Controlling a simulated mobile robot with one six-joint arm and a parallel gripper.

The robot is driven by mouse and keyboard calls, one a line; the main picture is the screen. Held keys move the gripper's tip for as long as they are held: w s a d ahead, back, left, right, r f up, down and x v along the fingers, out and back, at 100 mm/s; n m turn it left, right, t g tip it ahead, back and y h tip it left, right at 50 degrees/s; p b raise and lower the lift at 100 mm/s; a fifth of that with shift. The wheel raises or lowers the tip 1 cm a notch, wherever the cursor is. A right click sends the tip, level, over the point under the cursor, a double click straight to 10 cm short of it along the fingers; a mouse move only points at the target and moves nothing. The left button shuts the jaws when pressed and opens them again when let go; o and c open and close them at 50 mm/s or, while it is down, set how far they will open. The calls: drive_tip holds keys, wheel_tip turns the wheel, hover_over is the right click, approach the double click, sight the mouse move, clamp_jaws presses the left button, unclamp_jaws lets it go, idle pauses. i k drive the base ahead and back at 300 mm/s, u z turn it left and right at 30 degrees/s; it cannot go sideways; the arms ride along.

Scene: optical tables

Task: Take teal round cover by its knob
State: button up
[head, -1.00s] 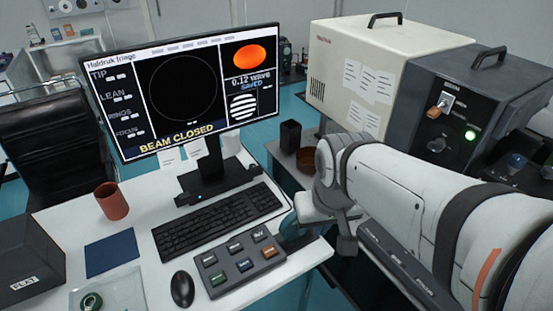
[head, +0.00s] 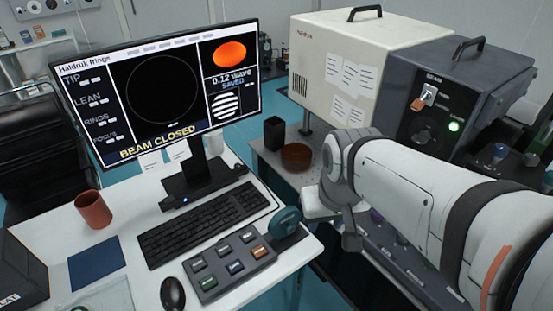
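A teal round thing (head: 286,222), which looks like the round cover, shows at the right end of the button box near the desk's front right corner. It appears tilted. I cannot make out its knob, or whether it rests on the desk.
The button box (head: 232,265), keyboard (head: 205,222), mouse (head: 172,292), monitor (head: 160,90) and brown cup (head: 94,209) crowd the white desk. A black holder (head: 274,133) and a brown round dish (head: 296,156) stand on the table behind. Instrument housings (head: 365,60) stand at the back right.

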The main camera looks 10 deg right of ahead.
sight(285, 222)
drive_tip(key=z, duration=0.8)
drive_tip(key=k, duration=1.55)
drive_tip(key=u, duration=0.4)
drive_tip(key=i, duration=1)
drive_tip(key=u, duration=0.1)
